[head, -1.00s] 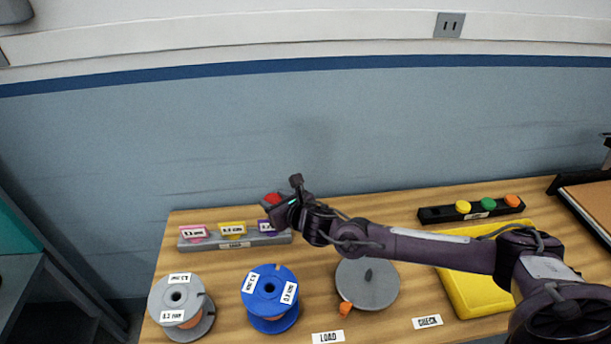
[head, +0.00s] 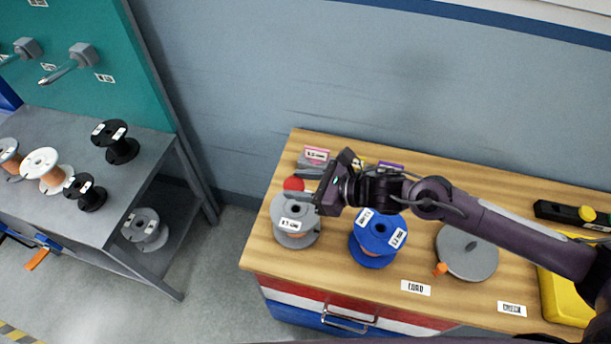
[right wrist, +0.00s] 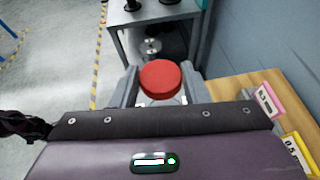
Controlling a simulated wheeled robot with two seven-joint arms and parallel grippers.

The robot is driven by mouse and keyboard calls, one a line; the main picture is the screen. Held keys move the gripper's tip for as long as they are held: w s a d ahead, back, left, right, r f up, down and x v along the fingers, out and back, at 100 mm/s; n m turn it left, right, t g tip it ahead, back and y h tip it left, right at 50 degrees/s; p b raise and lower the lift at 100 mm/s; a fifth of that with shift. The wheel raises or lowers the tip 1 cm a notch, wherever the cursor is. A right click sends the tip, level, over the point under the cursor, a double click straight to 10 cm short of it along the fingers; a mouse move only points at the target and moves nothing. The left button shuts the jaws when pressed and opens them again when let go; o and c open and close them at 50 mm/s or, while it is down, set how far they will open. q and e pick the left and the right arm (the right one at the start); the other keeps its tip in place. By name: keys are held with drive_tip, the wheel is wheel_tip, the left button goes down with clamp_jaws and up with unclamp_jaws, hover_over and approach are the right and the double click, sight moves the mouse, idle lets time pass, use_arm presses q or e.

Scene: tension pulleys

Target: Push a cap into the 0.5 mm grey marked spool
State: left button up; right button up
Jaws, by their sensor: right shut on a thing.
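My right gripper (head: 302,193) is shut on a round red cap (head: 293,184); in the right wrist view the cap (right wrist: 160,79) sits between the two grey fingers. The grey spool (head: 292,226) stands upright at the left end of the wooden bench, with a white label too small to read surely. In the head view the gripper and cap appear just above and behind the spool's top; I cannot tell the exact gap. In the right wrist view the cap and gripper hide most of what lies below. My left gripper is not in view.
A blue spool (head: 372,241) stands right of the grey one, and a grey disc (head: 466,255) with an orange knob lies farther right. A grey rack with coloured tags (head: 316,154) is behind. A shelf unit (head: 75,218) with several spools stands left, across a floor gap.

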drive_tip(key=shift+f, duration=0.7)
drive_tip(key=shift+f+b, duration=1.45)
drive_tip(key=shift+f, duration=1.15)
drive_tip(key=shift+f+b, duration=0.15)
drive_tip(key=shift+b, duration=0.3)
drive_tip(key=shift+b, duration=0.55)
drive_tip(key=shift+f+b, duration=0.1)
drive_tip(key=shift+b, duration=0.3)
